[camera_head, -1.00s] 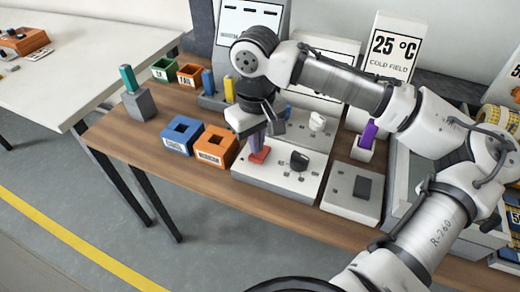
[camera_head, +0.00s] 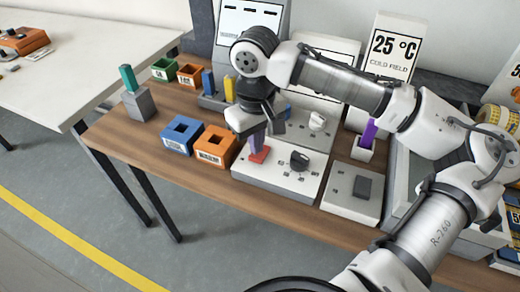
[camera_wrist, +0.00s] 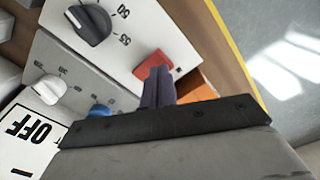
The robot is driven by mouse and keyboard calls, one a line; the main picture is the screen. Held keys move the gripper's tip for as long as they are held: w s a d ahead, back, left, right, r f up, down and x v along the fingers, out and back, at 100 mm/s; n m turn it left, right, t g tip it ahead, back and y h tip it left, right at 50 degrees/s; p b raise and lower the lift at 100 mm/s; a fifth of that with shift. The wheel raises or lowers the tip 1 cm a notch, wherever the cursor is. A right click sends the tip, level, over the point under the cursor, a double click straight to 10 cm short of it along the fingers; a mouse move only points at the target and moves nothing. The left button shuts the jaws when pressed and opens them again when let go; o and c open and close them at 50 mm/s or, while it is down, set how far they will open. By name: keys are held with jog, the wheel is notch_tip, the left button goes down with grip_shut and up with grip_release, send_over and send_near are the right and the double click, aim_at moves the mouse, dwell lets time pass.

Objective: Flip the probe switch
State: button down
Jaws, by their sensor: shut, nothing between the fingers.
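The red switch (camera_head: 261,156) sits on the top of a white control box (camera_head: 285,178) that also bears a black knob (camera_head: 299,160). In the wrist view the red switch (camera_wrist: 152,66) is just beyond my fingertips, partly covered by them. My gripper (camera_head: 256,149) points down over the red switch, its dark purple fingers together with nothing between them. It also shows in the wrist view (camera_wrist: 158,74). The fingertips are at or very close to the switch; I cannot tell whether they touch it. No label naming the switch is readable.
A blue bin (camera_head: 181,136) and an orange bin (camera_head: 213,147) stand left of the control box. A grey box with a white knob (camera_head: 317,121) is behind it. A panel with a dark grey pad (camera_head: 362,187) and a purple object (camera_head: 369,133) are to the right.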

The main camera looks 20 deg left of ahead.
jog(key=shift+f+b, duration=0.45)
jog(key=shift+f, duration=0.45)
jog(key=shift+r, duration=0.15)
notch_tip(320, 180, up, 7)
jog(key=p, duration=0.7)
dwell(0.3)
dwell(0.5)
